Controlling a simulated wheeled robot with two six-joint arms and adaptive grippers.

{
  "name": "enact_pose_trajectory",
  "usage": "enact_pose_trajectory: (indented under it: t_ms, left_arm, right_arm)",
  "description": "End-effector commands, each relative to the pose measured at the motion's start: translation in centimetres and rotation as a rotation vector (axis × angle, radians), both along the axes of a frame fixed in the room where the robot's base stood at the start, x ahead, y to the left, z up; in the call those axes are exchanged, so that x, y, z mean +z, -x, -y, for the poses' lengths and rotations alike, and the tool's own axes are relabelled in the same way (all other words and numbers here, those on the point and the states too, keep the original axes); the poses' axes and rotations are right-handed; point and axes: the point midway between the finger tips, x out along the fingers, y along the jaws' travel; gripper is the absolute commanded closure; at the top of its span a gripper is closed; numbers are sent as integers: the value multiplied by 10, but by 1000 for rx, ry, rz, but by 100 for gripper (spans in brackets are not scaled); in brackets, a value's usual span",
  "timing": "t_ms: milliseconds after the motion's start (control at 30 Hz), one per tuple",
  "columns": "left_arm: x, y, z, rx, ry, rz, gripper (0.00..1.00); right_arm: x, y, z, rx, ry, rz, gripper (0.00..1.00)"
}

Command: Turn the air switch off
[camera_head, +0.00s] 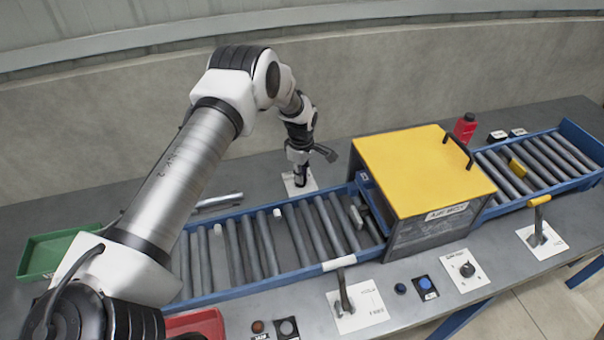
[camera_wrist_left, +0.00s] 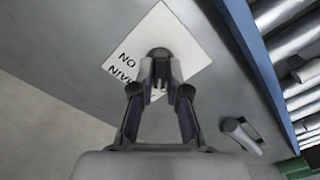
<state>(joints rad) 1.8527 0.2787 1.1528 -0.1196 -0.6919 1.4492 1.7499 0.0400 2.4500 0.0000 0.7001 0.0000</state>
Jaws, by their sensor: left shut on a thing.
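A white switch plate (camera_head: 300,183) lies on the grey table behind the conveyor. My left gripper (camera_head: 300,178) points down over it, with its fingers at the plate. In the left wrist view, the plate (camera_wrist_left: 188,40) carries black lettering, partly hidden, that looks like "NO" and "MAIN". The fingers of my left gripper (camera_wrist_left: 158,85) are closed around a dark round-topped switch part (camera_wrist_left: 159,53) on this plate. The fingers hide most of that part, so its setting cannot be told. I cannot read which plate is marked for air. My right gripper is not in view.
A blue-railed roller conveyor (camera_head: 262,287) runs in front, through a yellow-topped box (camera_head: 415,165). Near the front edge are a lever plate (camera_head: 368,308), a knob plate (camera_head: 478,280) and a yellow-handled lever (camera_head: 540,215). A green tray (camera_head: 50,255) is at left.

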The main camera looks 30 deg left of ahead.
Motion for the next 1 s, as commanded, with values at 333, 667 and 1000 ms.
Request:
enact_pose_trajectory:
  t_ms: [333, 667, 1000]
  left_arm:
    - [0, 0, -2, 42, -2, 2, 100]
    - [-1, 0, -2, 41, -2, 1, 60]
    - [3, 0, -1, 40, 0, 0, 60]
  right_arm:
    - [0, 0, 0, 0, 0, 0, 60]
    - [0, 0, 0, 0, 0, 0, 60]
    - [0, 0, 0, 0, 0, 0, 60]
